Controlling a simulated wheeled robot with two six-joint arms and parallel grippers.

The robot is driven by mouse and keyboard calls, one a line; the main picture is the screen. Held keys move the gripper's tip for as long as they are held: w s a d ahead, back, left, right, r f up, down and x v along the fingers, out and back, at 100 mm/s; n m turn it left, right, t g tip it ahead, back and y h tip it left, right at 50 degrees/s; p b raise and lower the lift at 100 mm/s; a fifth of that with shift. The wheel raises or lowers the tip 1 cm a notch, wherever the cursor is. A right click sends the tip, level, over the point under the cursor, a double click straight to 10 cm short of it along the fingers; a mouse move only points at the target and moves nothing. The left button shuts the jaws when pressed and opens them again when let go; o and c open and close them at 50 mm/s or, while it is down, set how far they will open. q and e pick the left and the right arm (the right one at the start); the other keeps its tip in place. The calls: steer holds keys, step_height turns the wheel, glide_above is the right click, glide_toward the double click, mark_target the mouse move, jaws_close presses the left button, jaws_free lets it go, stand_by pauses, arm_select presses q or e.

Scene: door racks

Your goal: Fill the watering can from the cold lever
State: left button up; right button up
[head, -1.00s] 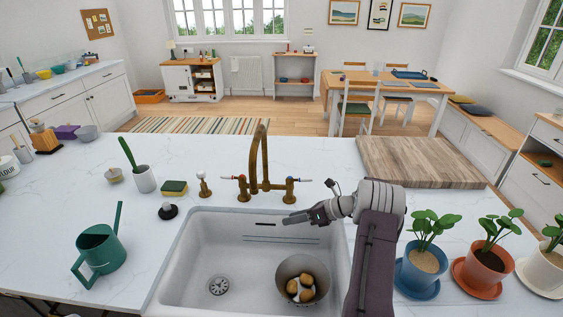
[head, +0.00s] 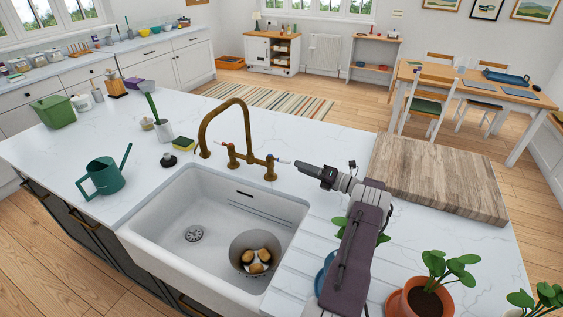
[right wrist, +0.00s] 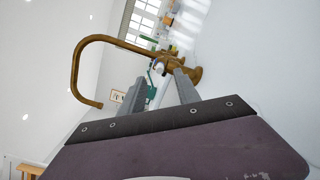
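The green watering can (head: 103,178) stands upright on the counter left of the sink. The brass tap (head: 204,130) arches behind the sink. Its left lever has a red tip (head: 220,142); its right lever (head: 282,161) points right and has a pale tip, its colour mark hard to read. My right gripper (head: 302,168) is just right of that lever's tip. In the right wrist view the fingers (right wrist: 160,78) are apart, with the lever's pale end (right wrist: 158,68) showing between or just beyond them; contact cannot be told. My left gripper is not in view.
A wooden board (head: 440,175) lies right of my arm. Potted plants (head: 430,300) stand at the front right. A sponge (head: 183,144) and a black stopper (head: 168,160) lie left of the tap.

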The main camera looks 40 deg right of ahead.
mark_target(283, 160)
steer(key=b+x, duration=0.1)
steer(key=x, duration=0.7)
steer(key=shift+w+a, duration=0.1)
steer(key=shift+w, duration=0.2)
steer(key=shift+s, duration=0.1)
jaws_close()
stand_by(0.8)
